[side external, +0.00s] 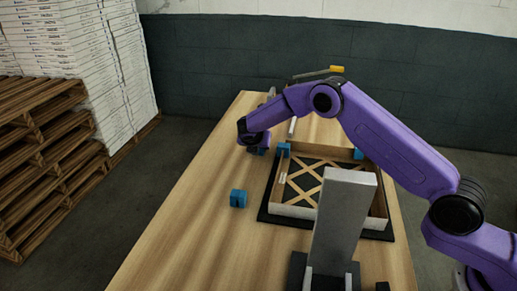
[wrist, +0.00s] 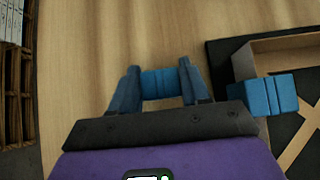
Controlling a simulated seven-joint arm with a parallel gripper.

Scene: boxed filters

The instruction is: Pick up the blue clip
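A blue clip (wrist: 160,84) lies between the two blue fingers of my gripper (wrist: 160,72) in the wrist view, over the wooden table. The fingers stand apart, one on each side of it, and I cannot tell whether they press on it. In the side external view my gripper (side external: 257,150) is low over the table, left of the frame, and largely hides what is between its fingers. Another blue clip (side external: 239,198) lies on the table nearer the camera. A blue clip (side external: 284,150) sits on the frame's corner and also shows in the wrist view (wrist: 265,95).
A boxed filter frame (side external: 293,211) with crossed slats lies on a black mat (side external: 268,217), right of my gripper. Another blue clip (side external: 358,154) is at its far right. A grey upright block (side external: 342,220) stands in front. The table's left side (side external: 190,230) is mostly clear.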

